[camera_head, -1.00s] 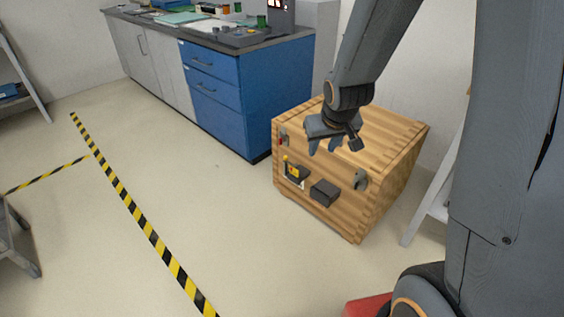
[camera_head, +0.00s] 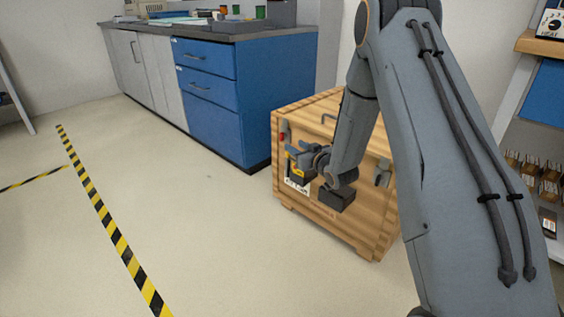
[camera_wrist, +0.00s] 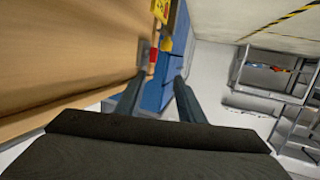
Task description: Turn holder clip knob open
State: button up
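A wooden crate (camera_head: 360,222) stands on the floor, its front facing me. A grey metal clip with a red part (camera_head: 285,131) is near the left end of its front. In the wrist view a red piece (camera_wrist: 153,59) shows beyond the fingers, with grey metal and yellow parts close by. Another grey clip (camera_head: 383,173) is at the right of the front. My gripper (camera_head: 293,153) is in front of the crate's left part, below and right of the red clip. In the wrist view its two fingers (camera_wrist: 161,80) are apart with nothing held between them. Contact cannot be told.
A black block (camera_head: 337,199) sticks out from the crate front. A yellow-and-black fixture with a white label (camera_head: 297,185) is partly hidden behind my gripper. A blue drawer cabinet (camera_head: 278,95) stands behind left. Shelving (camera_head: 540,120) is at right. The floor at left is clear.

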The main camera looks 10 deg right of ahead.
jog(key=shift+n+t+y, duration=0.3)
jog(key=shift+t+y, duration=0.4)
jog(key=shift+y, duration=0.2)
jog(key=f+b, duration=0.1)
jog(key=w+f+b, duration=0.1)
jog(key=f, duration=0.1)
jog(key=w+f+b, duration=0.1)
jog(key=f, duration=0.1)
jog(key=shift+w+a+f+b, duration=0.1)
jog(key=shift+a+f+b, duration=0.05)
jog(key=shift+a+b, duration=0.2)
jog(key=b+x, duration=0.3)
jog(key=x, duration=0.4)
jog(key=shift+w, duration=0.3)
jog(key=shift+a, duration=0.1)
grip_shut()
